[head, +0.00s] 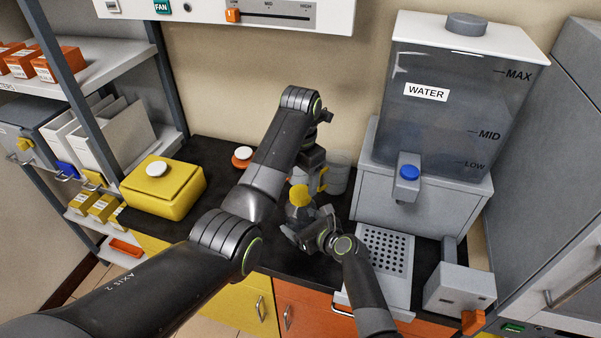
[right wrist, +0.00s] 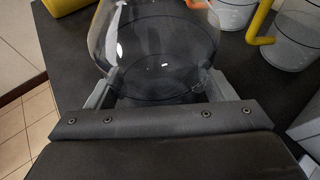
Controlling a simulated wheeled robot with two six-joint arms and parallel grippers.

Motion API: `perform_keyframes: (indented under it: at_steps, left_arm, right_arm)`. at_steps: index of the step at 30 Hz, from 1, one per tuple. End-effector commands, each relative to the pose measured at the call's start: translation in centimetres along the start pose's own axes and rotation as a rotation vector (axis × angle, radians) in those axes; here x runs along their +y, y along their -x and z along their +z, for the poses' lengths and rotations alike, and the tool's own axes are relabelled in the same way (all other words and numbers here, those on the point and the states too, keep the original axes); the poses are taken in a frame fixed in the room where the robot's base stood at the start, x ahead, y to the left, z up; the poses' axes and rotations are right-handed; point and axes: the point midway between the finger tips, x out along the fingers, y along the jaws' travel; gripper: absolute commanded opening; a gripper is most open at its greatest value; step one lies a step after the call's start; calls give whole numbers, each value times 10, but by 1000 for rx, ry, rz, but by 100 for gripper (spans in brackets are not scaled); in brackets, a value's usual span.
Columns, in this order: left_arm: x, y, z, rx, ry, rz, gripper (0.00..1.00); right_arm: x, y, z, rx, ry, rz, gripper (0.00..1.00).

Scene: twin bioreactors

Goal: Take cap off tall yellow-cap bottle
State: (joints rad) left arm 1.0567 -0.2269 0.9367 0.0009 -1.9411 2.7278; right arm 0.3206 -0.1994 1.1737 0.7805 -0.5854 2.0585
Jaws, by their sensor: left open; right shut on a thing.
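The yellow cap (head: 299,194) sits on top of a clear bottle in the head view. The bottle (right wrist: 160,45) fills the upper middle of the right wrist view, and its cap is out of that picture. My right gripper (head: 304,226) is shut on the bottle's body, with a finger on each side of it. My left gripper (head: 308,178) is open and points down just behind and above the cap. I cannot tell whether its fingers touch the cap.
Clear vessels (head: 338,172), one with a yellow handle, stand behind the bottle. A water tank (head: 450,120) with a blue tap stands at the right, above a perforated drip tray (head: 385,252). A yellow container (head: 163,188) is on the black counter's left. Counter between them is partly clear.

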Motion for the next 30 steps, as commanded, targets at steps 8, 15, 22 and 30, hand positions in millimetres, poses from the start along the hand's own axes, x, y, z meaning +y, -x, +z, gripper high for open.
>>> perform_keyframes:
  at_steps: [8,15,22,30]
  left_arm:
    - [0,5,0,0,-390,0,65]
    - [0,9,1,-1,-774,1,65]
    - [1,13,1,-1,-1142,1,65]
    - [0,18,1,-1,-1574,0,65]
  right_arm:
    - [0,0,-1,2,-1,1,13]
    - [0,0,-1,2,-1,1,13]
    - [0,0,-1,2,-1,1,13]
    - [0,0,-1,2,-1,1,13]
